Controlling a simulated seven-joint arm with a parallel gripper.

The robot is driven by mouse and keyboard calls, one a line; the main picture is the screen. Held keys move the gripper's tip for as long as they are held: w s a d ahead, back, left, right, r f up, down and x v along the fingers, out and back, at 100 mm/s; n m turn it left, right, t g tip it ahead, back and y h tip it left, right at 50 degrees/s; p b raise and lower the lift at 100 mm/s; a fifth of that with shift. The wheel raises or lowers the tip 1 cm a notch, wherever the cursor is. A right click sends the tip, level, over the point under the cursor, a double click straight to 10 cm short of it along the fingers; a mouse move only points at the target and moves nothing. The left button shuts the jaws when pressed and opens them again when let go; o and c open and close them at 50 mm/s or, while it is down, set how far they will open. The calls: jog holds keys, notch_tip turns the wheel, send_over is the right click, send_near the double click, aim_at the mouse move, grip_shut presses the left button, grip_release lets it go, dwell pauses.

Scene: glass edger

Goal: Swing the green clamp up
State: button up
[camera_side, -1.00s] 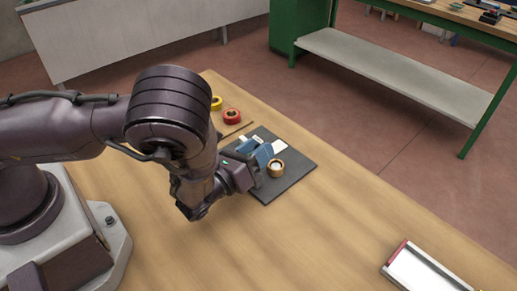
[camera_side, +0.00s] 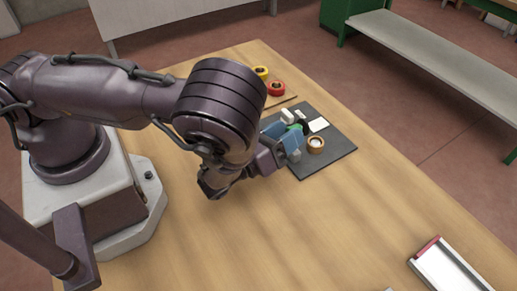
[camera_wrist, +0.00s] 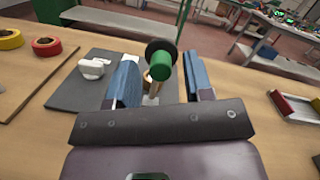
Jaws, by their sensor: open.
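The green clamp shows in the wrist view as a green, rounded handle end (camera_wrist: 160,67) with a black disc (camera_wrist: 160,47) behind it. In the side view only a small green part (camera_side: 297,127) shows, beside the blue fingers. My gripper (camera_wrist: 161,76) is open, its two blue fingers spread left and right of the green handle in the picture. Whether either finger touches the handle I cannot tell. In the side view my gripper (camera_side: 286,137) is over the dark mat (camera_side: 335,157), and my wrist and fingers hide much of the clamp.
Red (camera_side: 276,88) and yellow (camera_side: 261,73) rolls stand beyond. A silver tray (camera_side: 448,266) lies front right; table between is clear.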

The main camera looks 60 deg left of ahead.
jog(key=s, duration=0.3)
jog(key=s+f, duration=0.1)
jog(key=s, duration=0.5)
jog(key=shift+s+d+f, duration=0.15)
jog(key=shift+s+d, duration=0.1)
jog(key=shift+d, duration=0.15)
jog(key=shift+w+n+g+y, duration=0.3)
jog(key=shift+w+n, duration=0.05)
jog(key=shift+n, duration=0.25)
jog(key=w+d+r+n+g+h, duration=0.1)
jog(key=w+r+n+g+h, duration=0.1)
jog(key=w+r+n+g, duration=0.45)
jog(key=w+d+r+n+g+h, duration=0.15)
jog(key=r+n+g, duration=0.4)
jog(key=n, duration=0.75)
jog(key=s+a+r+n+g+y, duration=0.1)
jog(key=s+a+r+n, duration=0.8)
jog(key=s+a+r, duration=0.4)
jog(key=s+r, duration=0.3)
jog(key=shift+s+a+n, duration=0.2)
jog(key=shift+n, duration=0.15)
